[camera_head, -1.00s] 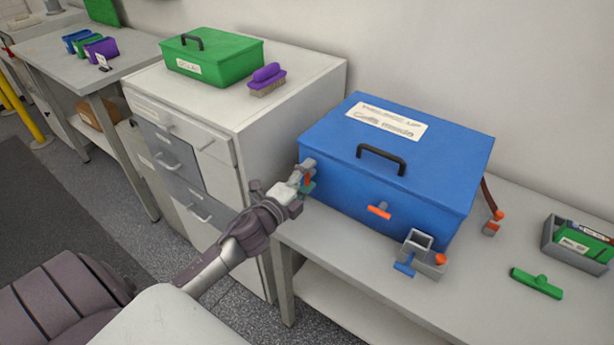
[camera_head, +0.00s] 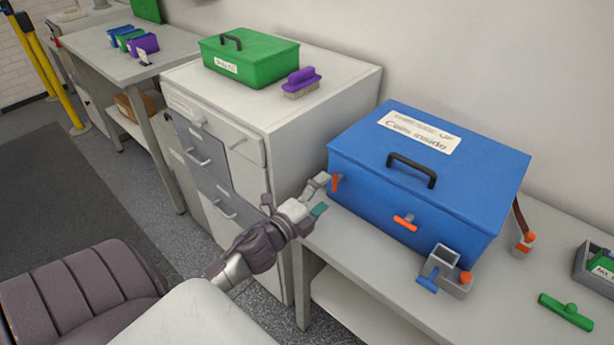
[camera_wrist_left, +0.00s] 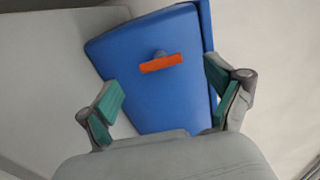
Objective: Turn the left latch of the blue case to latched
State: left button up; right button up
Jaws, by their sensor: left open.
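The blue case (camera_head: 440,165) stands closed on the grey bench, its black handle on the lid. An orange latch handle (camera_head: 336,183) on its left end looks roughly upright in the head view. An orange latch handle (camera_wrist_left: 162,63) also shows on a blue face in the left wrist view, lying across the picture on a grey stub. My left gripper (camera_head: 319,196) is open just off the case's left end, its teal-padded fingers (camera_wrist_left: 168,100) apart with nothing between them. Another orange handle (camera_head: 405,222) sits on the front face, slightly tilted. My right gripper is out of view.
The drawer cabinet (camera_head: 270,120), with a green box and purple brush on top, stands close at left.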

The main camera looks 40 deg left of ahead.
pick_arm(q)
jog(key=s, duration=0.7)
jog(key=shift+a, duration=0.15)
jog(key=shift+s, duration=0.1)
